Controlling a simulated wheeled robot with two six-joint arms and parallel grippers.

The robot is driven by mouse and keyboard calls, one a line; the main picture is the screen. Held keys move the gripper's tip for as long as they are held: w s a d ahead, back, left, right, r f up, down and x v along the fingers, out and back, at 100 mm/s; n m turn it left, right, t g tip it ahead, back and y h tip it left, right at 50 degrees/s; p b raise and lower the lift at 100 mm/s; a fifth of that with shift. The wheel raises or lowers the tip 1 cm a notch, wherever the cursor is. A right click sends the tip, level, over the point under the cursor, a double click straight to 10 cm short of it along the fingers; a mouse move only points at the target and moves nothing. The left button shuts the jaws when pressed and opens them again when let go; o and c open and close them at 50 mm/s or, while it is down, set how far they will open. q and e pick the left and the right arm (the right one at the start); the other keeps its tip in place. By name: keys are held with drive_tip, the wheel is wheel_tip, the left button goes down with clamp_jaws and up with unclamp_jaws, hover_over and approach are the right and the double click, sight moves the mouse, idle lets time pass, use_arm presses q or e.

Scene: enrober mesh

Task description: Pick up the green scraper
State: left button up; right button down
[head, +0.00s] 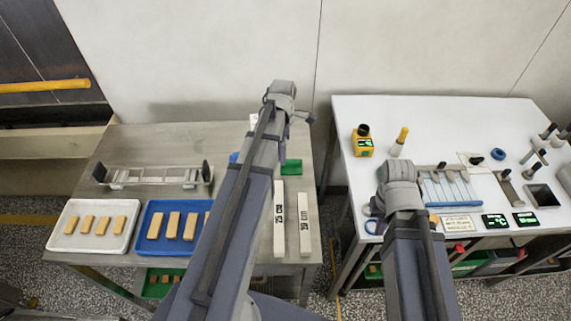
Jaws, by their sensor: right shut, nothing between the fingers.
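A flat green piece (292,166), likely the green scraper, lies on the metal table just right of my left forearm. Its left part is hidden by that arm, so I cannot make out its full shape. My left arm reaches up across the metal table, and its gripper (298,123) shows only as small parts beyond the green piece; its jaws are unclear. My right gripper (376,208) is partly hidden by its own wrist, near the left front of the white table. It is shut and empty, well right of the green piece.
The white table (430,120) carries a yellow device (362,141) and several tools. A gap separates the tables.

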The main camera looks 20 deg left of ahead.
sight(291, 165)
use_arm(q)
drive_tip(key=shift+a+f+b, duration=0.15)
drive_tip(key=shift+f+b, duration=0.95)
drive_tip(key=shift+b, duration=0.05)
drive_tip(key=f+b, duration=0.1)
drive_tip(key=w+f+b, duration=0.1)
drive_tip(key=f+b, duration=0.2)
drive_tip(key=shift+w+d+f+b, duration=0.15)
drive_tip(key=shift+d+f+b, duration=0.15)
drive_tip(key=shift+f, duration=0.05)
drive_tip(key=shift+f+b, duration=0.55)
drive_tip(key=shift+r, duration=0.1)
clamp_jaws()
